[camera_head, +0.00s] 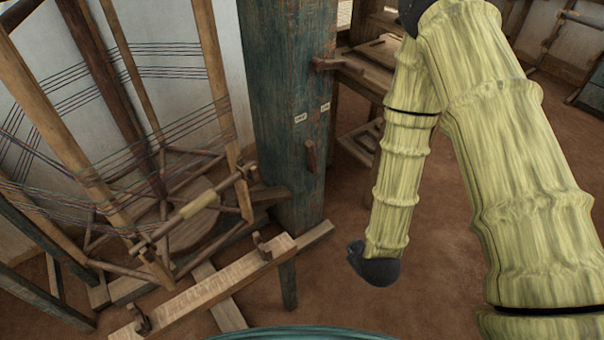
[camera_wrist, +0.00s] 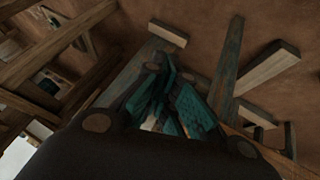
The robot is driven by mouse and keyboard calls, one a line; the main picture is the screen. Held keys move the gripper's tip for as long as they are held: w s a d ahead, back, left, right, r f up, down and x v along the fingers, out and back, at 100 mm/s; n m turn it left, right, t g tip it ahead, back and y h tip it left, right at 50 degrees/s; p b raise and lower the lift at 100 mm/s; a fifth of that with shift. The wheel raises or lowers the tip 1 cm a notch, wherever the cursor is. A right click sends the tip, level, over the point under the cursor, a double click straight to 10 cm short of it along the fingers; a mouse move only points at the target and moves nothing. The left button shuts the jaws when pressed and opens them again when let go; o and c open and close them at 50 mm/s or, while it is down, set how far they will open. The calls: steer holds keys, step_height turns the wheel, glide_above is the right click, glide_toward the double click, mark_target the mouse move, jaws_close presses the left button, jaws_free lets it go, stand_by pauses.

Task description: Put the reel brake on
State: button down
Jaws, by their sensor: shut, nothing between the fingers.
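The wooden reel (camera_head: 180,200), with coloured threads strung across its bars, stands at the left of the head view. Beside it is a dark blue-green post (camera_head: 285,130) with two small pale labels, too small to read surely. Just below them a short wooden lever (camera_head: 310,156) hangs about upright; it looks like the brake lever. A wooden handle (camera_head: 338,66) sticks out higher on the post. My gripper (camera_wrist: 180,105) shows in the wrist view with its teal-padded fingers shut and empty. In the head view the gripper itself cannot be made out; my sleeved arm is right of the post, apart from it.
A low wooden rail (camera_head: 200,290) with upright pegs lies in front of the reel. Wooden benches (camera_head: 365,75) stand behind the post, partly hidden by my arm. Bare brown floor (camera_head: 435,260) is clear around the arm. Beams (camera_wrist: 60,50) cross the left of the wrist view.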

steer(key=w+a+n+t+b, duration=0.3)
steer(key=w+b, duration=0.4)
steer(key=w+a+n+t+b, duration=0.35)
steer(key=w+b, duration=0.25)
steer(key=b, duration=0.2)
steer(key=n+t+y+b, duration=0.1)
steer(key=n+t+b, duration=0.55)
steer(key=b, duration=0.85)
glide_toward(312, 158)
steer(key=s+a+r+g, duration=0.1)
steer(key=s+a+r, duration=0.1)
steer(key=s, duration=0.2)
steer(key=shift+s+a+r+n+t+b, duration=0.15)
steer(key=shift+a+r+n+t+b, duration=0.35)
steer(key=shift+a+r+n+b, duration=0.3)
steer(key=shift+f, duration=0.15)
steer(key=w+r+b, duration=0.1)
steer(key=w+b, duration=0.3)
steer(key=w, duration=0.6)
steer(key=shift+a+r+b, duration=0.3)
steer(key=shift+a+r, duration=0.05)
steer(key=shift+d, duration=0.1)
